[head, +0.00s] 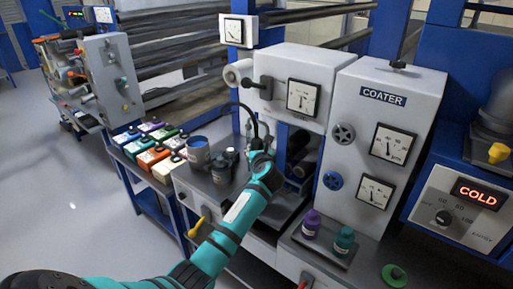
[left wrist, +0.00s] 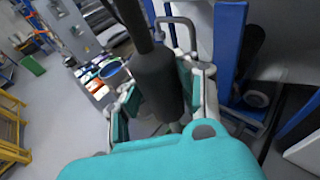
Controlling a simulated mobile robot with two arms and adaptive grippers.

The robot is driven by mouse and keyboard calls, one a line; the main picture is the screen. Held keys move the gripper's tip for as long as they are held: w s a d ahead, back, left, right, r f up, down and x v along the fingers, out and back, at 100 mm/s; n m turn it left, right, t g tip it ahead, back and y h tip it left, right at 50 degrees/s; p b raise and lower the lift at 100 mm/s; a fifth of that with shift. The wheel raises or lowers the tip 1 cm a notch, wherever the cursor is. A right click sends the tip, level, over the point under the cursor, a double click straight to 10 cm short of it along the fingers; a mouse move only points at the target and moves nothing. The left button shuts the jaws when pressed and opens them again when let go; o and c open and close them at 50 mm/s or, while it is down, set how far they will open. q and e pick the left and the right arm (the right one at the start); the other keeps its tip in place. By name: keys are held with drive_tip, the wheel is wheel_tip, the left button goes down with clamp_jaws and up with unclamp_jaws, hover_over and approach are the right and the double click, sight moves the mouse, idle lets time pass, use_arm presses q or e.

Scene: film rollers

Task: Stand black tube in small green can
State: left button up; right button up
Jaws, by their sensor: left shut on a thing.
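My left gripper (head: 259,158) is at the end of the teal arm, in front of the grey coater machine. In the left wrist view its two fingers (left wrist: 160,92) are shut around a dark cylinder with a thin neck, which looks like the black tube (left wrist: 155,78). My right gripper is not in view.
A blue can (head: 197,152) and small dark containers (head: 221,170) stand left of the gripper. Coloured boxes (head: 150,150) lie farther left. The coater (head: 385,150) rises behind.

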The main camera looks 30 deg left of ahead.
use_arm(q)
drive_tip(key=shift+f+b, duration=0.6)
drive_tip(key=shift+f, duration=0.85)
drive_tip(key=shift+f+b, duration=0.8)
drive_tip(key=shift+f, duration=0.9)
wheel_tip(320, 180, down, 2)
drive_tip(key=shift+b, duration=0.55)
drive_tip(key=shift+f+b, duration=0.65)
drive_tip(key=shift+f, duration=0.55)
drive_tip(key=o, duration=1.1)
drive_tip(key=shift+o, duration=0.5)
drive_tip(key=shift+f, duration=0.15)
